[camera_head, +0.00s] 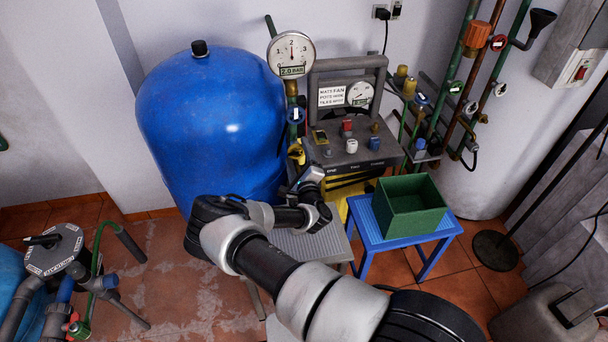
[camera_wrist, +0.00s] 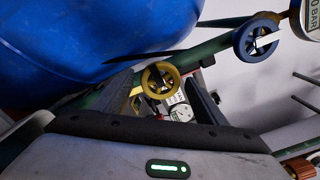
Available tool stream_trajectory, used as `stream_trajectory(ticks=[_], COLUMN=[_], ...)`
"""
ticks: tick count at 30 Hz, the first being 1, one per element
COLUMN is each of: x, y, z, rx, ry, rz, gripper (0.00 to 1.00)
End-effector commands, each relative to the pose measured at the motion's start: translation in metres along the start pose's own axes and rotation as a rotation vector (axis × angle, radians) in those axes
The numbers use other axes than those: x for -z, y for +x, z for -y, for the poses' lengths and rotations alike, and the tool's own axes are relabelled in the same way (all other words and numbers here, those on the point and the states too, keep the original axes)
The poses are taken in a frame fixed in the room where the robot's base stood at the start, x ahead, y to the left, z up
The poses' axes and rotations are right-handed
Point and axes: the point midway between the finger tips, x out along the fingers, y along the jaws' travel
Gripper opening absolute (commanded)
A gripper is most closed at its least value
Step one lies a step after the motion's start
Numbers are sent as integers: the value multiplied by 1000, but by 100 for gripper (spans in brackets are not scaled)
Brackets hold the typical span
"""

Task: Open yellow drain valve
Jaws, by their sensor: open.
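The yellow valve wheel (camera_wrist: 160,77) is round with a dark centre and sits on a green pipe in the wrist view. A yellow part (camera_head: 296,152) shows beside the blue tank in the head view, just above my gripper (camera_head: 308,180). In the wrist view my gripper (camera_wrist: 155,86) is open, its two dark fingers spread to either side of the yellow wheel as seen from the wrist. I cannot tell how far ahead the wheel is; no contact shows. The gripper's tips are small and partly hidden in the head view.
A blue valve wheel (camera_wrist: 257,39) is on the same pipe, also visible in the head view (camera_head: 296,115) below a 2.0 bar gauge (camera_head: 291,52). The big blue tank (camera_head: 215,125) stands left. A control panel (camera_head: 352,148) and a green box (camera_head: 408,208) are right.

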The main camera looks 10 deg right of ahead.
Motion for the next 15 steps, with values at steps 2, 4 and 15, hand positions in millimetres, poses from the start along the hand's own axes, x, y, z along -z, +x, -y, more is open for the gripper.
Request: stream_trajectory(ticks=[2, 4, 15], x=[-1, -1, 0], y=[-17, -34, -122], z=[1, 0, 0], rx=[-2, -4, -3], ry=[-3, -4, -5], rz=[-2, -2, -2], gripper=[66, 66, 66])
